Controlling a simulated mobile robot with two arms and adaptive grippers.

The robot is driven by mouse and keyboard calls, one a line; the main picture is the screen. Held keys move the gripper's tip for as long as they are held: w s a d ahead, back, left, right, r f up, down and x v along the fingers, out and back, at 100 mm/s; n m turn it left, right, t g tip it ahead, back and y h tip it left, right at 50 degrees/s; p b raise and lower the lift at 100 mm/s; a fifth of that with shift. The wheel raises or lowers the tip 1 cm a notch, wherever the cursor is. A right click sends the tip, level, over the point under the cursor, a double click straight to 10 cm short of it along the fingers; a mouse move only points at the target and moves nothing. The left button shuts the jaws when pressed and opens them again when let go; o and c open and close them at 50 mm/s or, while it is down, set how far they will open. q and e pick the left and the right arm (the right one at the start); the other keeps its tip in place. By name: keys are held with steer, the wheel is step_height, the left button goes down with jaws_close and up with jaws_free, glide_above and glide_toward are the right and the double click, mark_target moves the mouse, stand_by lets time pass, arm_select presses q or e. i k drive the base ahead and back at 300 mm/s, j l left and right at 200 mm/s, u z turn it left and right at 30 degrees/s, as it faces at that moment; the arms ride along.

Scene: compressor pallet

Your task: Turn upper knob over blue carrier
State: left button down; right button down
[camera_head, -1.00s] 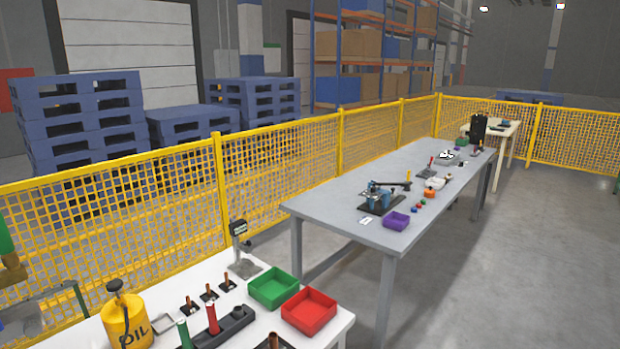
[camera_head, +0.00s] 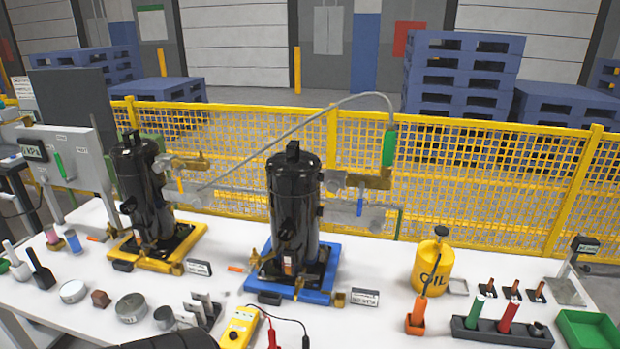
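A blue carrier (camera_head: 322,293) stands on the white table and holds an upright black compressor (camera_head: 294,215). A brass fitting (camera_head: 376,182) sits high on the right of this compressor, with a blue handle (camera_head: 360,203) hanging beneath it. A green part (camera_head: 389,149) rises above the fitting and joins a grey hose. A second brass fitting (camera_head: 257,260) sits low at the compressor's left. I cannot tell for sure which part is the upper knob.
A yellow carrier (camera_head: 190,240) with another black compressor (camera_head: 143,190) stands at left. A yellow oil can (camera_head: 432,268) and a green tray (camera_head: 588,330) are at right. Tools and a yellow meter (camera_head: 239,328) line the front. A yellow fence (camera_head: 480,165) runs behind.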

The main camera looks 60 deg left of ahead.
mark_target(333, 185)
steer(key=u, duration=1.6)
steer(key=l+u, duration=0.4)
steer(key=l, duration=0.3)
steer(key=l+u, duration=0.4)
steer(key=l, duration=0.35)
steer(key=j+z, duration=0.5)
steer(key=l, duration=0.1)
